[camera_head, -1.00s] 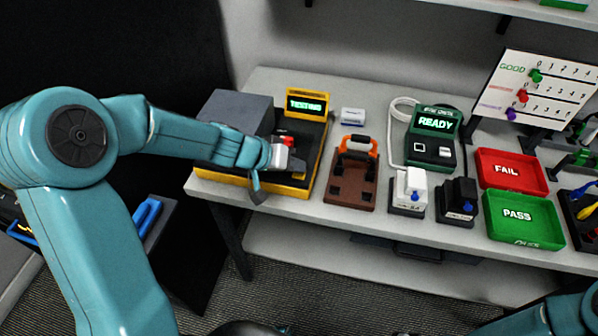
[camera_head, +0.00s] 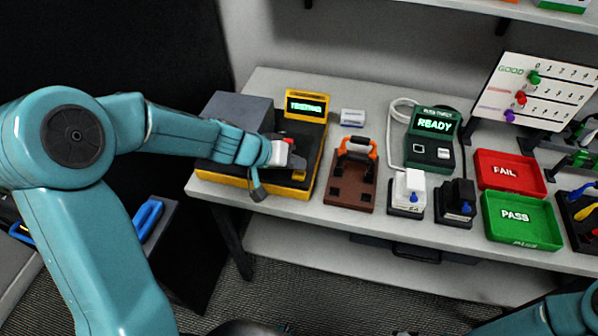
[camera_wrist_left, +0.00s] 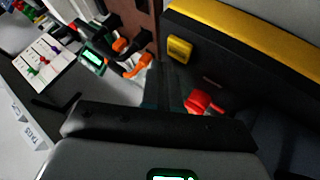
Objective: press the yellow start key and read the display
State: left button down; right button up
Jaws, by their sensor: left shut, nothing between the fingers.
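The black and yellow tester (camera_head: 262,186) stands at the left end of the bench. Its display (camera_head: 306,106) is lit green and appears to read TESTING. The yellow start key (camera_head: 299,175) is on the tester's top near its front right; it also shows in the left wrist view (camera_wrist_left: 179,50). My left gripper (camera_head: 298,163) is shut and empty, over the tester just behind the key. In the left wrist view its dark fingers (camera_wrist_left: 172,85) lie beside the key, apparently apart from it. A red part (camera_wrist_left: 203,102) is close to the fingers.
Right of the tester lies a brown fixture (camera_head: 350,190) with an orange and black clamp. Beyond it are a green unit reading READY (camera_head: 435,125), white and black connector blocks, a red FAIL tray (camera_head: 510,172) and a green PASS tray (camera_head: 522,220). A small white box (camera_head: 353,117) sits behind.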

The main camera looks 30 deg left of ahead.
aim_at(295, 175)
pick_arm(q)
jog(key=shift+r+p, duration=1.85)
jog(key=shift+r, duration=0.7)
